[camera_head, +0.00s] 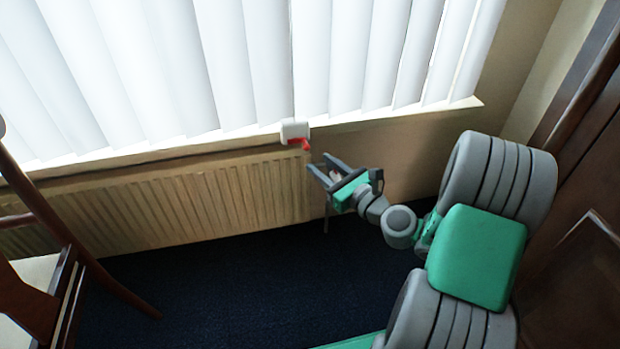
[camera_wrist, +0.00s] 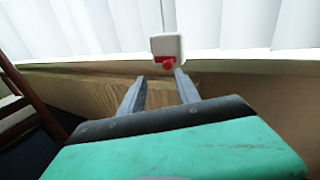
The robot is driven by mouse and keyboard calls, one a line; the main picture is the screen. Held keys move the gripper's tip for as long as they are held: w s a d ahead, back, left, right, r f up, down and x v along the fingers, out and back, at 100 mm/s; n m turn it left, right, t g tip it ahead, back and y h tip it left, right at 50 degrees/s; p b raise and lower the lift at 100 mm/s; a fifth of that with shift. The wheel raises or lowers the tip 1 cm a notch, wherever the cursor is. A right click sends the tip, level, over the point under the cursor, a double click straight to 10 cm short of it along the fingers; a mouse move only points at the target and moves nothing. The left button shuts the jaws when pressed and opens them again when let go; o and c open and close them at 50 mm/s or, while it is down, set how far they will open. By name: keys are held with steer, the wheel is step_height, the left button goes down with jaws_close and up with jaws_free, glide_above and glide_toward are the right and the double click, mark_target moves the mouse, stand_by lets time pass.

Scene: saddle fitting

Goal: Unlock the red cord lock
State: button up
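The red cord lock (camera_head: 301,143) is a small red lever on a white box (camera_head: 295,129) at the sill edge, below the blinds. In the wrist view the red lever (camera_wrist: 168,63) shows at the bottom of the white box (camera_wrist: 166,45), beyond the fingertips. My gripper (camera_head: 321,168) is below and to the right of the lever in the head view, apart from it. In the wrist view its two fingers (camera_wrist: 160,77) stand spread with nothing between them.
White vertical blinds (camera_head: 220,60) hang above the window sill (camera_head: 400,116). A ribbed radiator (camera_head: 180,208) stands under the sill. A wooden chair (camera_head: 72,240) is at the left. Dark floor (camera_head: 230,290) lies open in the middle. Dark wooden furniture (camera_head: 580,270) is at the right.

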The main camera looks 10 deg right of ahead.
mark_target(308, 148)
steer(key=shift+m+t+h, duration=0.3)
steer(key=shift+m, duration=0.5)
steer(key=x, duration=0.2)
steer(key=b+x, duration=0.1)
steer(key=x, duration=0.2)
steer(key=d+x, duration=0.1)
steer(key=x, duration=0.1)
steer(key=shift+w+b, duration=0.3)
steer(key=shift+w, duration=0.15)
jaws_close()
